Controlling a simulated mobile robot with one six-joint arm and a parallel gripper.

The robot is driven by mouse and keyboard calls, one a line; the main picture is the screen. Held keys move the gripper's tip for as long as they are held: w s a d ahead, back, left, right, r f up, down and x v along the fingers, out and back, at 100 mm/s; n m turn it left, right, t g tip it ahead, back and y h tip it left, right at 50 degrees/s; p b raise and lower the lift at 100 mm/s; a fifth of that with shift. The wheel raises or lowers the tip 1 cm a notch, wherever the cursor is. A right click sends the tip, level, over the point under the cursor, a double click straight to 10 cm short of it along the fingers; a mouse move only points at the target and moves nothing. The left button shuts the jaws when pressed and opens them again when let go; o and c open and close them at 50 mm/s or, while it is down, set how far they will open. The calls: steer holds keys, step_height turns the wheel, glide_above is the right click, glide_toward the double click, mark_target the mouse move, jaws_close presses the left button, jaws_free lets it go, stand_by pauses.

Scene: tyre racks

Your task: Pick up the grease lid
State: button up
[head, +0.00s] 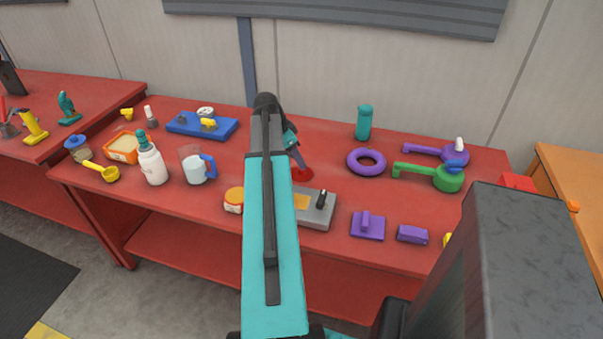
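A small jar (233,206) with an orange lid (235,194) stands near the front edge of the red table, just left of my teal arm. It looks like the best match for the grease lid, but no label is readable. The lid appears to sit on top of the jar. My arm reaches up the middle of the head view and covers part of the table.
The red table (330,135) is crowded. A white bottle (152,165) and a measuring jug (196,168) stand left of the jar. A grey box (318,212), a purple ring (366,161) and a teal canister (364,123) are to the right. An orange cabinet (575,175) stands at far right.

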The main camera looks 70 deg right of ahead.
mark_target(298, 175)
steer(key=shift+p+x, duration=0.65)
steer(key=shift+x, duration=1.75)
steer(key=shift+w, duration=0.15)
steer(key=c, duration=1.1)
